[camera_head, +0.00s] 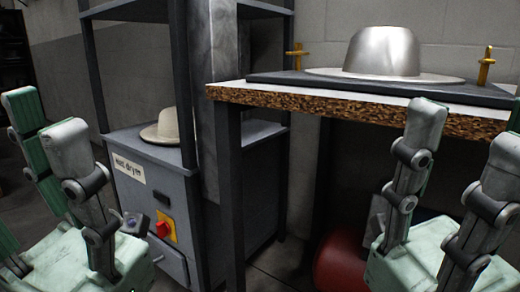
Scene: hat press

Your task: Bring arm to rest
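My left gripper (44,122) is at the left edge, its fingers pointing up, apart and empty. It is in front of the grey machine (195,210). My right gripper (469,137) is at the lower right, also with fingers up, apart and empty. It shows in front of the table's (300,101) front edge; I cannot tell how much gap lies between them. Neither gripper holds anything.
A silver hat-shaped form (384,54) sits on a dark plate (272,78) on the table, between two brass pegs (297,56). A cream hat (163,128) lies on the machine's shelf. A red rounded object (340,264) is under the table.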

